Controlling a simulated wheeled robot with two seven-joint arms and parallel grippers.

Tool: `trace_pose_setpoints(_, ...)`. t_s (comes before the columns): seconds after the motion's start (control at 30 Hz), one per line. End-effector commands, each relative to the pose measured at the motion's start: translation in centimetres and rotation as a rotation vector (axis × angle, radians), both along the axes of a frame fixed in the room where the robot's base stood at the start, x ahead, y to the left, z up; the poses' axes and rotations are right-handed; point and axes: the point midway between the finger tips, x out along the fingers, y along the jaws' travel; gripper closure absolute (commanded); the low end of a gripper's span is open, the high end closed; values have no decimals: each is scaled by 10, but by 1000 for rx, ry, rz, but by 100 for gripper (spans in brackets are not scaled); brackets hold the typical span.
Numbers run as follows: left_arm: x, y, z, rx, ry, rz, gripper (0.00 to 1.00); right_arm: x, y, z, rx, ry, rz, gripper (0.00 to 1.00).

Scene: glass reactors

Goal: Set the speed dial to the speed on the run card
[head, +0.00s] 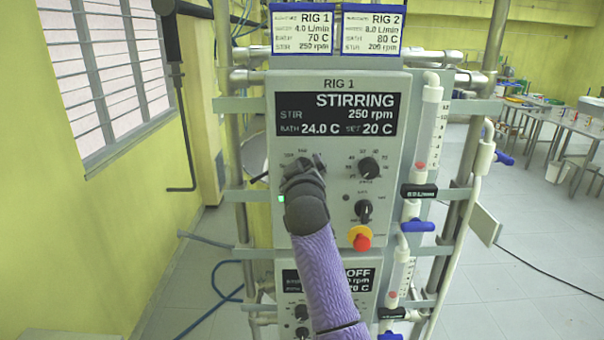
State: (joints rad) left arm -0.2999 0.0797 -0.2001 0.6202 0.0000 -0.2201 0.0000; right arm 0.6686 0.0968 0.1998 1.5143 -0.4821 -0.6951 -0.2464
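The RIG 1 run card (300,32) hangs at the top and reads 4.0 L/min, 70 C and STIR 250 rpm. The RIG 1 display (335,114) reads STIRRING, STIR 250 rpm, BATH 24.0 C, SET 20 C. My arm comes up from the bottom, slightly right of centre, and I take it as the right one. Its gripper (301,168) is at the panel's upper left dial position. The gripper and wrist hide that dial, so its pointer, the grip and the finger opening cannot be told. My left gripper is out of view.
A second dial (369,168), a small black switch knob (363,209) and a red button (362,242) on yellow sit right of my gripper. Flow tubes with blue valves (418,226) stand at the panel's right. The RIG 2 panel (364,315) is below, partly behind my arm.

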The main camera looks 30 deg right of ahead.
Motion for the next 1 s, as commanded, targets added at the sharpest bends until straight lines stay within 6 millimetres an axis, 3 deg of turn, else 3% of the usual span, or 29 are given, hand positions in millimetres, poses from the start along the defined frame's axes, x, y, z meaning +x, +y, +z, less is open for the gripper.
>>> trace_pose_setpoints(0.17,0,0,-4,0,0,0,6,-17,10,-1,-1,-1,1,5)
trace_pose_setpoints(0.5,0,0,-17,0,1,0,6,-79,45,1,0,0,2,5)
trace_pose_setpoints(1.0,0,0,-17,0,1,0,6,-85,49,2,1,2,1,5)
